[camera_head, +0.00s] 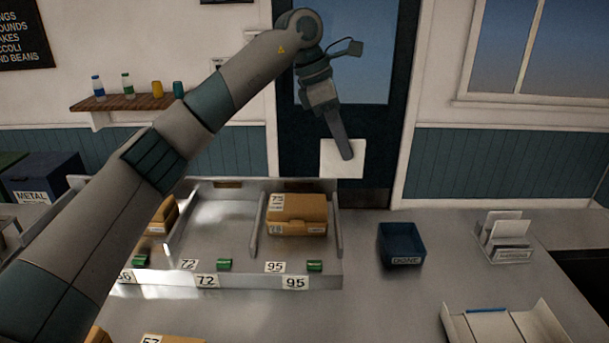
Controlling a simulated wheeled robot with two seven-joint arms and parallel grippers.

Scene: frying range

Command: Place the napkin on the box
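My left gripper (345,152) is raised at the upper middle, pointing down. Its fingers look closed on a white square napkin (330,165), which hangs in front of the dark door. A brown cardboard box (297,222) stands in the right compartment of the tray, below the napkin in the picture. The napkin is apart from the box. Another cardboard box (163,214) is partly hidden by my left arm. My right gripper is not in view.
The grey divided tray (200,245) has numbered tags and several green clips. A blue bin (401,245) labelled DONE is to its right. A napkin holder (508,253) and a white open tray (490,325) are farther right. A shelf (125,103) holds bottles and cups.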

